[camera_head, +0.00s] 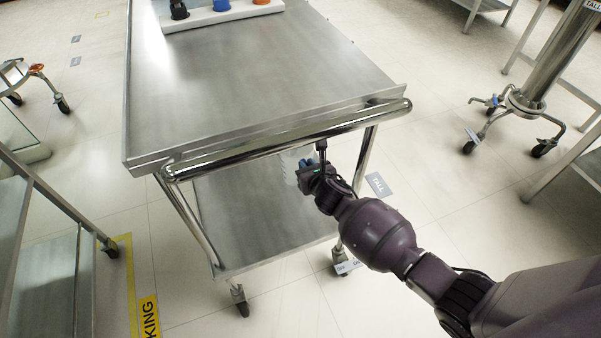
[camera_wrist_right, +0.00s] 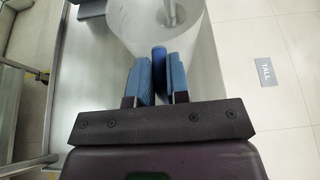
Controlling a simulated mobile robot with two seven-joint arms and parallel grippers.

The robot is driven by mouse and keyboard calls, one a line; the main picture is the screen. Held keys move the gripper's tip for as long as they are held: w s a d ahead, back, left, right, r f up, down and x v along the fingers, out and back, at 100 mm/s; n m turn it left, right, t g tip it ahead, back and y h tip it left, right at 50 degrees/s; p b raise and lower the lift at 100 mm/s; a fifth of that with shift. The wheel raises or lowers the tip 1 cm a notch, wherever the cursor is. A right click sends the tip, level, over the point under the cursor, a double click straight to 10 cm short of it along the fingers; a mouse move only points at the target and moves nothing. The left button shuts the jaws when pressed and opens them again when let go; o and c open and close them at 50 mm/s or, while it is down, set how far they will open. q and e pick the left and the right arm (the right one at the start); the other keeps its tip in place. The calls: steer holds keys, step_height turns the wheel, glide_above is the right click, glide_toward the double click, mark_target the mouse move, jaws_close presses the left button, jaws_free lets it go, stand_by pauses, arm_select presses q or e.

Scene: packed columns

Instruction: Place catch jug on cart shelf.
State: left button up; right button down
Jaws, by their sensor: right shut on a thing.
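The catch jug (camera_head: 288,166) is a pale translucent vessel, seen below the handle bar end of the cart. It shows larger in the right wrist view (camera_wrist_right: 129,27), with a blue handle (camera_wrist_right: 159,62). My right gripper (camera_head: 305,169) is shut on that handle; its two blue finger pads also show in the wrist view (camera_wrist_right: 159,82). The jug is held over the cart's lower shelf (camera_head: 255,215); whether its base touches the shelf is hidden. The arm and bar hide part of the jug. My left gripper is not in view.
The steel cart top (camera_head: 250,75) overhangs the lower shelf, with a tubular handle bar (camera_head: 265,145) across this end. A white rack (camera_head: 205,17) with coloured caps stands on top at the far end. Cart legs stand at the shelf corners. Another steel stand (camera_head: 540,80) is at right.

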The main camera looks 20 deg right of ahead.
steer(key=shift+f, duration=0.45)
step_height(320, 180, down, 3)
steer(key=shift+f+b, duration=0.2)
steer(key=shift+b, duration=0.85)
steer(key=shift+w+r, duration=0.1)
steer(key=shift+r, duration=0.25)
steer(key=shift+f, duration=0.25)
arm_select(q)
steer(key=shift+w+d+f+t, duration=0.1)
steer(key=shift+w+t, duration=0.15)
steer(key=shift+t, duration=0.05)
arm_select(e)
steer(key=c, duration=1.1)
jaws_free()
steer(key=shift+r, duration=0.15)
